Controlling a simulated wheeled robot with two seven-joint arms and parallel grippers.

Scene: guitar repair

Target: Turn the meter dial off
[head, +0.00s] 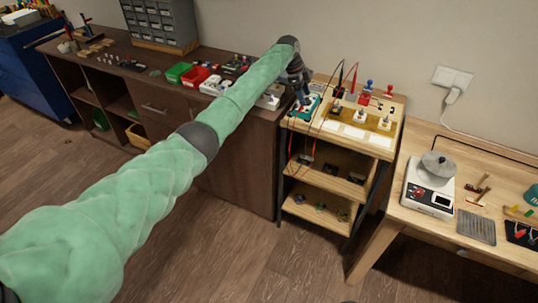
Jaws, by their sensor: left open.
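The meter (312,106) is a small teal device at the left end of the top of a wooden shelf stand. Thin red and black leads hang near it. My left arm, in a green sleeve, reaches across the view from the lower left. My left gripper (303,96) is open, right over the meter, and hides part of it. I cannot make out the dial or its setting, nor whether the fingers touch it. My right gripper is not in view.
The stand (371,144) also bears a board with metal knobs, clips and red and blue posts. A dark cabinet (235,160) with green and red bins is to its left. A wooden table (393,232) with a white scale (429,185) is to its right. Open floor lies in front.

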